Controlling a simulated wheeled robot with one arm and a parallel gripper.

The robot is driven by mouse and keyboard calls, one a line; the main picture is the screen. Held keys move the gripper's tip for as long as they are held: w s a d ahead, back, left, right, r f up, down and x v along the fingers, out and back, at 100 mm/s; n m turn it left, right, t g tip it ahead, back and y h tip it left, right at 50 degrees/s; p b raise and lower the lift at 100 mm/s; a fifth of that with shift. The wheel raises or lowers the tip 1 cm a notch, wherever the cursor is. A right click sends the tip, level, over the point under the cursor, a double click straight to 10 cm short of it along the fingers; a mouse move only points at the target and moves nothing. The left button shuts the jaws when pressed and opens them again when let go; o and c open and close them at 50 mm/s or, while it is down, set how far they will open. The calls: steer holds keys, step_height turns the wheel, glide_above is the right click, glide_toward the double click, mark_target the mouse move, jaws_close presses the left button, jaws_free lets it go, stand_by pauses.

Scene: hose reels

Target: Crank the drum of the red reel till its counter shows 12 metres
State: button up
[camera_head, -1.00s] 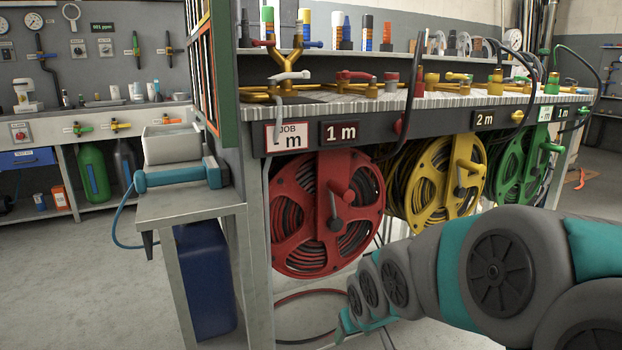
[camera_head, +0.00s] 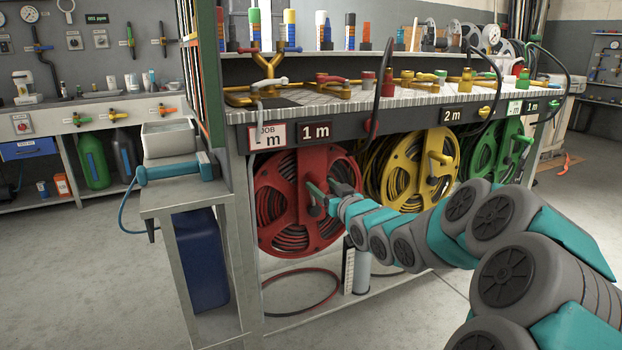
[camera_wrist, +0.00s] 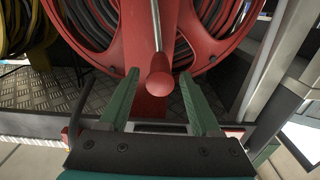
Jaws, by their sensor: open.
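The red reel (camera_head: 277,228) hangs under the bench front, its drum wound with dark hose. Its counter (camera_head: 315,132) above it reads 1 m. My gripper (camera_head: 318,198) is in front of the red drum and covers much of the crank in the head view. In the wrist view my open gripper (camera_wrist: 160,76) has its two green fingers on either side of the crank's rounded red knob (camera_wrist: 160,85). Gaps show on both sides of the knob. The knob's depth relative to the fingertips is hard to tell.
A yellow reel (camera_head: 440,155) with a 2 m counter (camera_head: 458,114) and a green reel (camera_head: 500,150) hang to the right. A JOB sign (camera_head: 268,138) has its figure hidden by a hanging lever. A side stand (camera_head: 170,200) is at left.

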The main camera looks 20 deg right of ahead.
mark_target(313, 179)
steer(key=w, duration=0.6)
steer(key=shift+a, duration=0.1)
jaws_close()
stand_by(0.4)
steer(key=shift+f, duration=0.1)
stand_by(0.8)
